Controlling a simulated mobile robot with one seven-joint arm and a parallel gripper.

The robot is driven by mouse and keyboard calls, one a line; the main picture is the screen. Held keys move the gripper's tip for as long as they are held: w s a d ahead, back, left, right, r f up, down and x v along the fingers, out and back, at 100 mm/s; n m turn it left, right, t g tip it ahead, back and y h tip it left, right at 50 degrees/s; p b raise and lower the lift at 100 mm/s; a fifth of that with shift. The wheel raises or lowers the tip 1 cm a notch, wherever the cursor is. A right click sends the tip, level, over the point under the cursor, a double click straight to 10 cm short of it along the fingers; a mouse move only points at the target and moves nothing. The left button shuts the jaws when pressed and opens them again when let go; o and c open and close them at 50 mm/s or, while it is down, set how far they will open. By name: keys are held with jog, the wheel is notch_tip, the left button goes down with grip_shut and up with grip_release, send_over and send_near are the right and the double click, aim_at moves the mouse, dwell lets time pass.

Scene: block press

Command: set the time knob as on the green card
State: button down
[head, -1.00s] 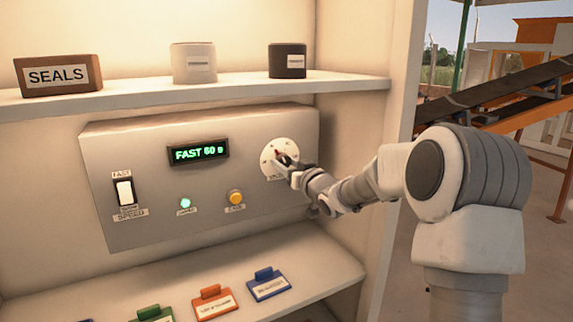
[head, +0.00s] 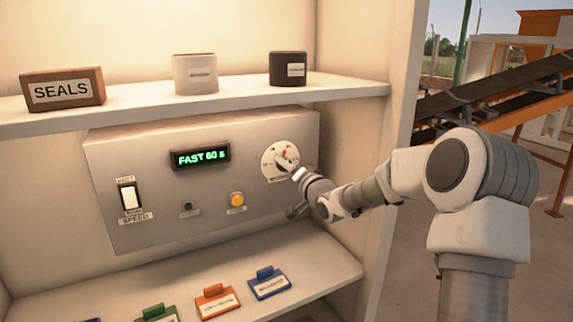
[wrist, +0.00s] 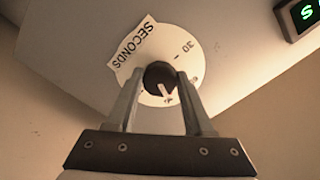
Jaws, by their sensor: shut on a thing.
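The time knob is a dark round knob (wrist: 159,78) with a white pointer mark, in the middle of a white dial (head: 269,169). In the wrist view the dial (wrist: 190,66) shows "30" and a "SECONDS" label (wrist: 133,47). My gripper (wrist: 158,88) has one finger on each side of the knob and is shut on it. In the head view my gripper (head: 287,163) covers part of the dial. The display (head: 201,156) reads "FAST 60 s". The green card (head: 156,313) lies on the lower shelf, cut by the bottom edge; its writing cannot be read.
The panel (head: 130,165) also has a white speed switch (head: 130,197), a dark small lamp (head: 188,206) and an orange button (head: 237,199). Orange (head: 216,300) and blue (head: 269,283) cards lie on the lower shelf. A SEALS box (head: 62,90) and two containers stand above.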

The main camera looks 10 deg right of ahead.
jog(key=shift+m, duration=0.8)
jog(key=shift+c, duration=1.4)
grip_release()
jog(key=shift+s, duration=0.15)
jog(key=b+v, duration=0.1)
jog(key=v, duration=1.6)
